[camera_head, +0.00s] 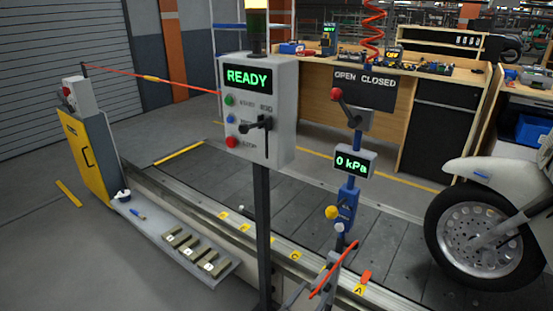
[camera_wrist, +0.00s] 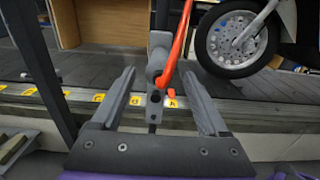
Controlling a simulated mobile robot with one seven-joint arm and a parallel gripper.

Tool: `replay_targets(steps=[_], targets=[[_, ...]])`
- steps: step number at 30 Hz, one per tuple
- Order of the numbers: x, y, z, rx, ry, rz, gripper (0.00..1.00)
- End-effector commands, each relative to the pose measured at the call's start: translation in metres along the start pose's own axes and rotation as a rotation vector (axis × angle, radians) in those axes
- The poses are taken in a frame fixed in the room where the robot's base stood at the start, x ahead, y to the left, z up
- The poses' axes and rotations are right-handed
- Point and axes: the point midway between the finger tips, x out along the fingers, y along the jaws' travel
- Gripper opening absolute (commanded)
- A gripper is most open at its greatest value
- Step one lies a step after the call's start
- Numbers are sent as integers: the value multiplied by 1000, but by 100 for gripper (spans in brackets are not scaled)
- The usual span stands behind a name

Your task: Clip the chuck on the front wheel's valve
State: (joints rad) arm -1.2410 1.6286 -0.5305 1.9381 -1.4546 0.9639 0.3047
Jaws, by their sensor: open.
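The front wheel (camera_head: 487,240), a black tyre with a silver spoked rim, stands at the right in the head view and at the upper right in the wrist view (camera_wrist: 236,40). I cannot make out its valve.
The control box (camera_head: 262,105) reads READY and stands on a dark post. The slat conveyor (camera_head: 215,180) between is mostly bare.

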Motion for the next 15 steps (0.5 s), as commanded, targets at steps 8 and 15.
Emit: replay_targets(steps=[8,15], targets=[[0,0,0,1,0,1,78],[12,0,-1,2,-2,-1,78]])
